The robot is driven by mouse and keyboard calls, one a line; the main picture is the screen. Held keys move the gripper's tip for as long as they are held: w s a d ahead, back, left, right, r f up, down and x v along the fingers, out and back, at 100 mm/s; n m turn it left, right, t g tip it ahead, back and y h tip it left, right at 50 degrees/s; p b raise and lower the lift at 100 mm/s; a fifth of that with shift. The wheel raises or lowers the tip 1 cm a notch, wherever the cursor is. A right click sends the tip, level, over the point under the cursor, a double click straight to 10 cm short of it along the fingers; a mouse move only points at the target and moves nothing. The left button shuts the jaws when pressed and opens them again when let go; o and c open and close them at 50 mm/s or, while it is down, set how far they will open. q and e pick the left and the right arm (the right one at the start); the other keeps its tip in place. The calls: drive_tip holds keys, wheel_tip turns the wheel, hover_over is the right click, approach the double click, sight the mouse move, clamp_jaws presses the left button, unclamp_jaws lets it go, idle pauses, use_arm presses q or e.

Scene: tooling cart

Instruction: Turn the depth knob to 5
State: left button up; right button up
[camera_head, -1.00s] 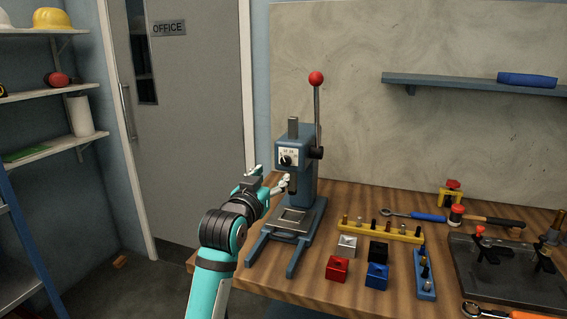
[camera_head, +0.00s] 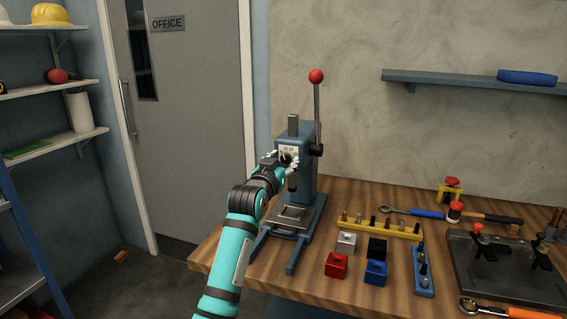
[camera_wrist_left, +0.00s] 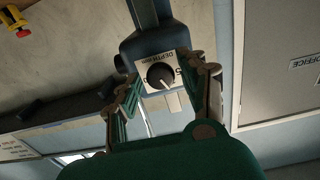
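The blue press (camera_head: 309,172) stands on the bench with a white dial plate (camera_head: 288,149) on its front. The depth knob (camera_wrist_left: 160,76) is black and round, with a white pointer mark toward the bottom of the left wrist view, where the "DEPTH (mm)" plate (camera_wrist_left: 147,61) appears upside down. My left gripper (camera_wrist_left: 160,80) is open, one finger on each side of the knob; I cannot tell whether they touch it. In the head view my left gripper (camera_head: 284,161) is at the press front and hides much of the knob. My right gripper is not in view.
The press lever with a red ball (camera_head: 316,77) rises above the press. A yellow rack (camera_head: 380,229), a red block (camera_head: 336,265), a blue block (camera_head: 376,273) and a blue rack (camera_head: 423,271) lie to the right. The bench's left edge is near my left arm.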

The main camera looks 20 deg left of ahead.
use_arm(q)
clamp_jaws()
drive_tip(key=shift+r+n+p, duration=0.25)
drive_tip(key=shift+n+p, duration=1.55)
drive_tip(key=n+p, duration=0.3)
drive_tip(key=shift+n, duration=0.4)
drive_tip(key=shift+f+n+p, duration=0.15)
drive_tip(key=shift+n+p, duration=0.35)
drive_tip(key=shift+n, duration=0.3)
